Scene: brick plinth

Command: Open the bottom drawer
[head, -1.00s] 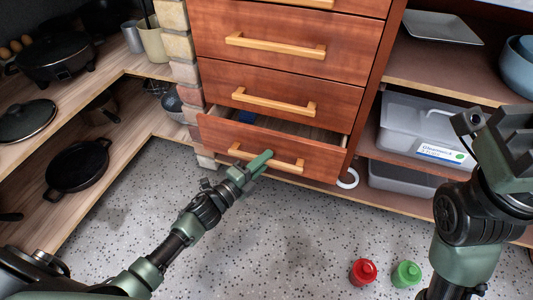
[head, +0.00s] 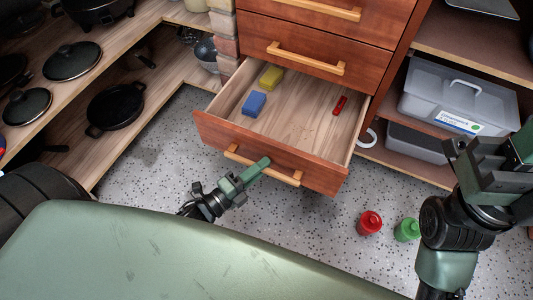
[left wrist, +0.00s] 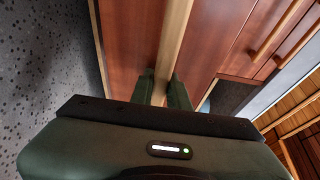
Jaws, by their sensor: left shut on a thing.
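The bottom drawer (head: 210,130) of the red-brown wooden cabinet is pulled well out, and its inside shows in the head view. Its light wooden bar handle (head: 286,178) is on the front. My left gripper (head: 262,164) is shut on this handle near its middle. In the left wrist view the fingers (left wrist: 162,90) sit on both sides of the handle (left wrist: 174,38). In the drawer lie a yellow block (head: 271,77), a blue block (head: 254,104) and a small red item (head: 340,105). My right gripper (head: 503,150) is at the right edge, its fingertips unclear.
Two closed drawers (head: 310,62) are above. A red bottle (head: 369,223) and a green bottle (head: 407,230) stand on the speckled floor at right. Shelves with pans (head: 117,109) are at left, and grey bins (head: 455,100) are at right.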

